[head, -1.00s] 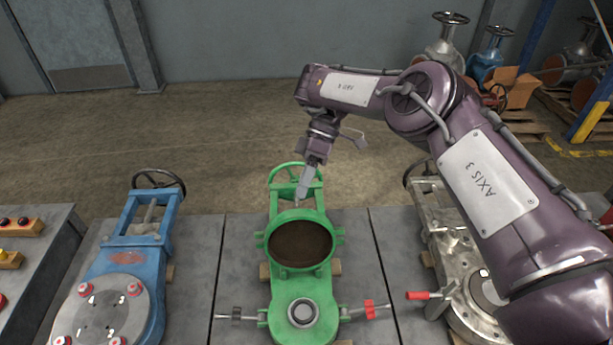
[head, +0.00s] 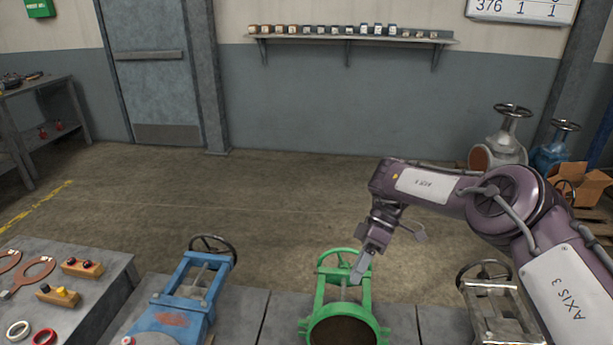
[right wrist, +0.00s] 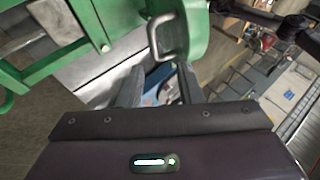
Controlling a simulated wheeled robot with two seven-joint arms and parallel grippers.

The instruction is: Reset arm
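My right arm comes in from the right in the head view. Its gripper (head: 361,268) points down just above the handwheel end of the green valve (head: 342,312). In the right wrist view two grey fingers (right wrist: 160,88) stand apart with nothing between them, so the gripper is open and empty. The green valve frame (right wrist: 95,40) fills the upper left of that view, close to the fingers. I cannot tell if they touch it. My left arm and gripper do not show.
A blue valve (head: 185,300) stands left of the green one and a bare metal valve (head: 495,310) stands right. A side bench (head: 95,300) holds rings and wooden blocks. More valves (head: 497,140) and cardboard boxes (head: 580,185) stand at the back right. The floor behind is clear.

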